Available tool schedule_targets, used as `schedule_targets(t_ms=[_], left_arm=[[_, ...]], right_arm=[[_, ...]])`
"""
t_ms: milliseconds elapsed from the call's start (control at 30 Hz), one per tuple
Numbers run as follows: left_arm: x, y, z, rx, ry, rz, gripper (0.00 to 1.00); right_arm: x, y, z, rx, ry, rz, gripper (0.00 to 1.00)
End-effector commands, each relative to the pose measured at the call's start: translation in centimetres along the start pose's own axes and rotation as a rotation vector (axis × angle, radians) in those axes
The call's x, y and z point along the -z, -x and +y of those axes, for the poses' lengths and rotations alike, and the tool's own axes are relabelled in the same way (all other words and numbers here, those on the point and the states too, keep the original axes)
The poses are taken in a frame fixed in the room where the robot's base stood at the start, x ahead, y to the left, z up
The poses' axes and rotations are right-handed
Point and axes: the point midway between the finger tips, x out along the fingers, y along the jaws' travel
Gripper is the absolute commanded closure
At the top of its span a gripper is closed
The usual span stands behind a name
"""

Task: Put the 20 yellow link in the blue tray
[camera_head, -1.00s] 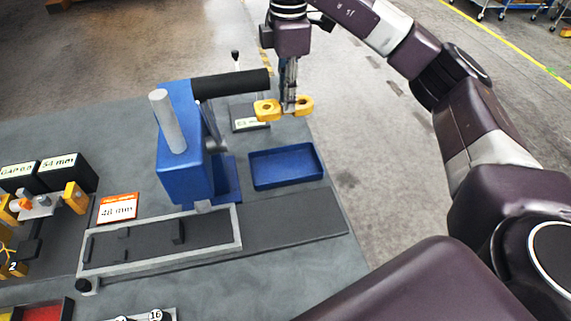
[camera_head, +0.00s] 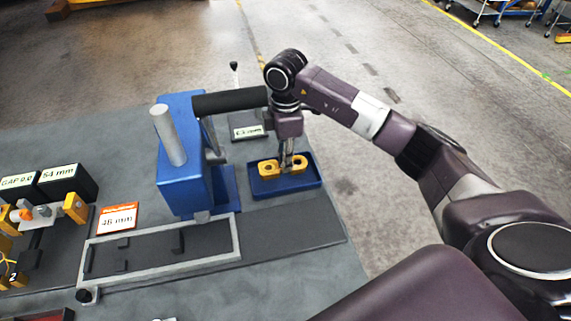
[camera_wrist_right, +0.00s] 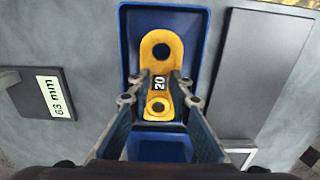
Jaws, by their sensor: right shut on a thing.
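The yellow link (camera_wrist_right: 161,50), marked 20 and with a hole at each end, is held by my right gripper (camera_wrist_right: 157,92). In the head view the link (camera_head: 268,168) is over or inside the blue tray (camera_head: 305,192). The tray (camera_wrist_right: 199,30) surrounds the link in the wrist view. My right gripper (camera_head: 288,165) points down and is shut across the link's middle. I cannot tell whether the link touches the tray floor. My left gripper is not in view.
A blue press (camera_head: 183,165) with a black handle stands left of the tray. A plate marked 63 mm (camera_wrist_right: 54,97) lies beside the tray. A grey-framed fixture (camera_head: 160,255) lies in front. Black blocks and other yellow parts sit at far left.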

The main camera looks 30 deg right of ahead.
Motion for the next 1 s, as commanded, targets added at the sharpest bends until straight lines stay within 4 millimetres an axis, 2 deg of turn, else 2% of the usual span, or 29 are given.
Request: schedule_targets(t_ms=[200,600,633,767,1000], left_arm=[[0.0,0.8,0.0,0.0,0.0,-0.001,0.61],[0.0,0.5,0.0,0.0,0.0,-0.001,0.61],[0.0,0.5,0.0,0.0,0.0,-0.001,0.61],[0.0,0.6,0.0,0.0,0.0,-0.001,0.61],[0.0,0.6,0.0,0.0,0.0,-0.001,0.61]], right_arm=[[0.1,-2.6,0.0,0.0,0.001,0.001,1.0],[0.0,-3.2,0.0,-0.001,0.001,0.001,1.0],[0.0,-3.3,-0.1,0.001,0.001,0.0,0.79],[0.0,-3.3,-0.1,0.001,0.0,-0.001,0.65],[0.0,-3.2,-0.1,0.001,0.0,-0.001,0.64]])
